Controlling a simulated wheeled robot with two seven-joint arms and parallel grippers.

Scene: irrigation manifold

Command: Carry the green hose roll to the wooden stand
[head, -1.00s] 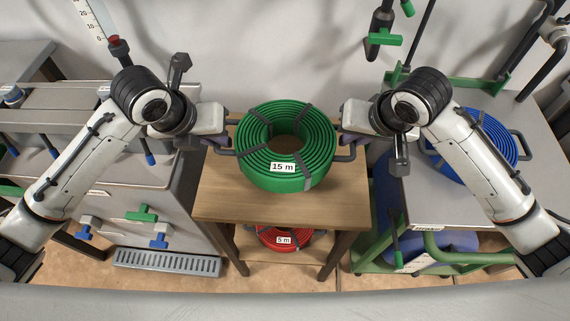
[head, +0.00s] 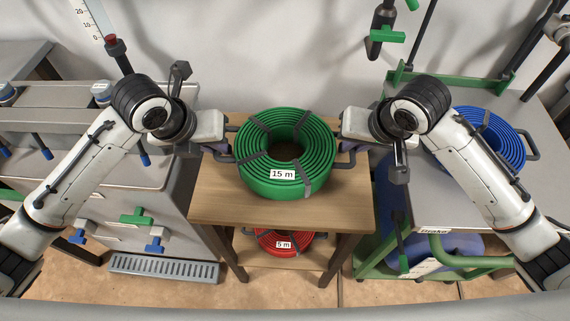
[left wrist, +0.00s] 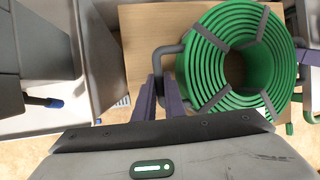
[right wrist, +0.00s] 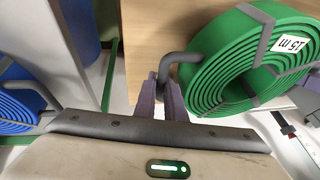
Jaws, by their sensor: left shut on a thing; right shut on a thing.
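The green hose roll (head: 270,185), labelled 15 m, lies flat over the top of the wooden stand (head: 225,208) in the head view. Whether it rests on the top or hangs just above it I cannot tell. My left gripper (head: 222,148) is shut on the roll's left grey handle, seen in the left wrist view (left wrist: 172,49). My right gripper (head: 350,148) is shut on the right handle, seen in the right wrist view (right wrist: 178,57). The roll looks roughly level between both grippers.
A red hose roll (head: 270,243), labelled 5 m, lies on the stand's lower shelf. A grey bench (head: 185,205) with valves is on the left. A grey-topped green cart (head: 425,205) with a blue hose roll (head: 490,150) is close on the right.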

